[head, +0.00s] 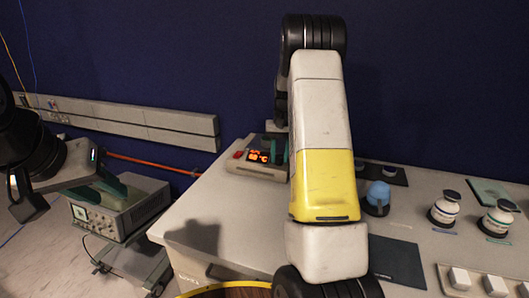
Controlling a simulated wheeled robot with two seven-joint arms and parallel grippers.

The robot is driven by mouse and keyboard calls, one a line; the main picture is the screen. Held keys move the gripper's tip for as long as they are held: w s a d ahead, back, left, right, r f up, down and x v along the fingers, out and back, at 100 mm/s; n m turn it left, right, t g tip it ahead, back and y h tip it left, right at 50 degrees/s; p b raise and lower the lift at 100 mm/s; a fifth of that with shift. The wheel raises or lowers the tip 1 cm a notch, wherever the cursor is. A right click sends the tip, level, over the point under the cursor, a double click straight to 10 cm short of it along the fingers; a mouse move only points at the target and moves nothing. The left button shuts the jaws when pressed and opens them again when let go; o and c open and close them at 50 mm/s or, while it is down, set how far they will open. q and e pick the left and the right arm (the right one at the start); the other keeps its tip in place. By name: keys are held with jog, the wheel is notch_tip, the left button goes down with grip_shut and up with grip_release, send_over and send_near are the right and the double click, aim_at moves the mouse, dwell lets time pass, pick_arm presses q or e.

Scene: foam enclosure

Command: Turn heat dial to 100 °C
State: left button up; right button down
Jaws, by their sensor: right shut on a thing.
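The heating device (250,170) is a low pale box at the back left of the worktop. Its lit display (258,157) shows orange characters ending in °C; the number is too small to read surely. A red switch (238,155) sits left of the display. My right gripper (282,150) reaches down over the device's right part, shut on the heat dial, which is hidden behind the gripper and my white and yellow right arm. My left gripper (100,187) is at the left, off the worktop, empty, its green fingers seemingly apart.
A grey instrument (135,207) stands on a cart at left. On the worktop's right are a blue flask (378,195), two white jars (444,209) (499,216), a dark mat (397,262) and a pale block rack (480,283). The worktop's front left (215,235) is clear.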

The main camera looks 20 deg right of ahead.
jog(key=m, duration=0.5)
jog(key=shift+m, duration=0.3)
jog(key=m, duration=0.5)
jog(key=shift+a, duration=0.1)
jog(key=shift+m, duration=0.3)
jog(key=c, duration=1.1)
grip_release()
jog(key=shift+o, duration=0.2)
jog(key=shift+r+t, duration=0.15)
jog(key=shift+t, duration=0.15)
